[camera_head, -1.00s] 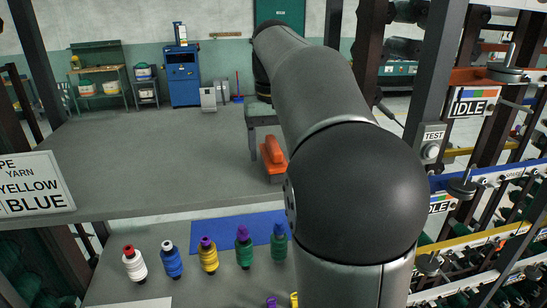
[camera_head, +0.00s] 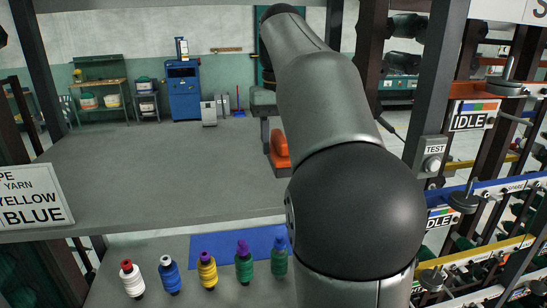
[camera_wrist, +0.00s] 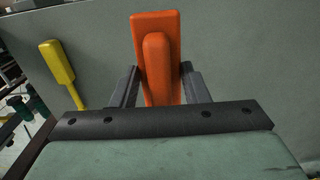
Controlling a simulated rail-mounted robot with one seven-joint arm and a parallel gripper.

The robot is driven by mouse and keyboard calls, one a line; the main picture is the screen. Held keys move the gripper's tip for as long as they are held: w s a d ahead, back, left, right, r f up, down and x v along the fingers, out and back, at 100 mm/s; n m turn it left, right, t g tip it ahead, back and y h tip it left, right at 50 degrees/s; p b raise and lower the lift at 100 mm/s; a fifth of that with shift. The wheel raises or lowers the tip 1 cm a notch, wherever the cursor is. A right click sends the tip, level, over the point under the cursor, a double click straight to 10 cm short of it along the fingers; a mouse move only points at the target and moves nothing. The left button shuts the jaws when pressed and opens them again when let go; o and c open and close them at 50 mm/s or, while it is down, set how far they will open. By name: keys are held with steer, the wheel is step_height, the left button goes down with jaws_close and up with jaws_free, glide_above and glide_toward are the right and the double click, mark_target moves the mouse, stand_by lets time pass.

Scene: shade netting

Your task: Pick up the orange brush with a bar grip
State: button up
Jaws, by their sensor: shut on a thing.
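The orange brush (camera_wrist: 141,35) stands out in the middle of the wrist view, its raised bar grip (camera_wrist: 156,65) pointing toward the camera. My gripper (camera_wrist: 159,72) has one dark finger on each side of the bar grip and is shut on it. In the head view the orange brush (camera_head: 280,150) shows just left of my arm, below my gripper (camera_head: 266,130). It appears a little above the grey tabletop (camera_head: 170,170). My arm hides its right part.
A yellow tool (camera_wrist: 57,70) shows at the left of the wrist view. Several yarn spools (camera_head: 207,272) and a blue mat (camera_head: 215,245) lie on a lower surface in front. The tabletop left of the brush is clear. Machine racks (camera_head: 480,190) stand on the right.

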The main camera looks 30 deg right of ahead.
steer(key=s+d+r, duration=0.6)
steer(key=s+r, duration=0.2)
steer(key=s, duration=0.3)
steer(key=shift+d+p, duration=0.15)
steer(key=shift+p, duration=0.25)
steer(key=o, duration=0.5)
steer(key=c, duration=0.4)
steer(key=shift+o, duration=0.2)
